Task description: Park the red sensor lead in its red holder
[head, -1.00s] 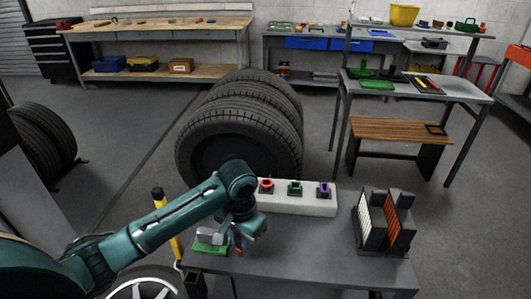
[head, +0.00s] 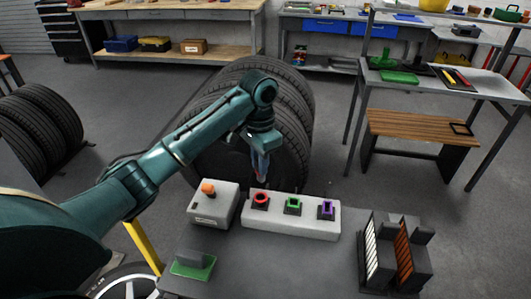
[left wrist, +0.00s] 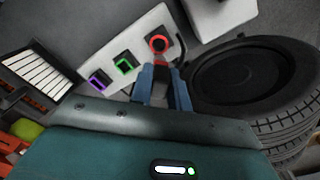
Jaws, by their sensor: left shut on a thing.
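The red holder (head: 261,199) is a red ring on a black square base at the left end of a white block (head: 290,228). It also shows in the left wrist view (left wrist: 158,44). My left gripper (head: 261,172) is above and just behind the red holder in the head view, pointing down. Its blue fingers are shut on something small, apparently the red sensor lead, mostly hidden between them. In the left wrist view the fingers (left wrist: 161,88) point toward the red holder, with a gap in the picture. My right gripper is not in view.
Green (head: 293,206) and purple (head: 326,210) holders sit on the same block. A grey box with an orange button (head: 208,189) stands left of it. Slotted racks (head: 408,252) stand at right. Big tyres (head: 298,115) stand behind.

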